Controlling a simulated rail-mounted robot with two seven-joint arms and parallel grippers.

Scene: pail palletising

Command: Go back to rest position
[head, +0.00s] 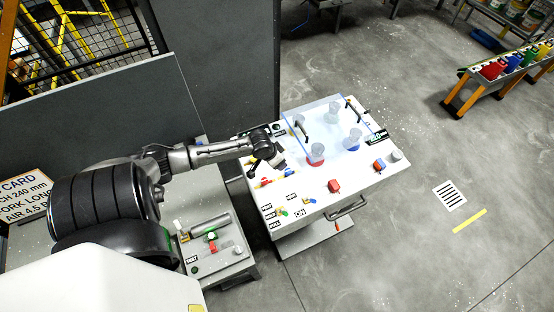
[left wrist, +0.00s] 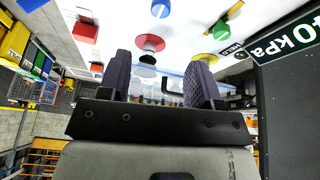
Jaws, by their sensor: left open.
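My left gripper (head: 275,160) is at the end of the black and grey arm that reaches in from the left in the head view. It hangs over the left part of a white cart top (head: 312,202), next to a clear cover (head: 340,115). In the left wrist view its two dark ridged fingers (left wrist: 160,80) stand apart with nothing between them. The gap to the cart top below it cannot be told. My right gripper is in neither view.
A grey partition (head: 232,60) rises behind. Coloured pails (head: 493,70) stand on an orange-legged rack. Floor at right is open.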

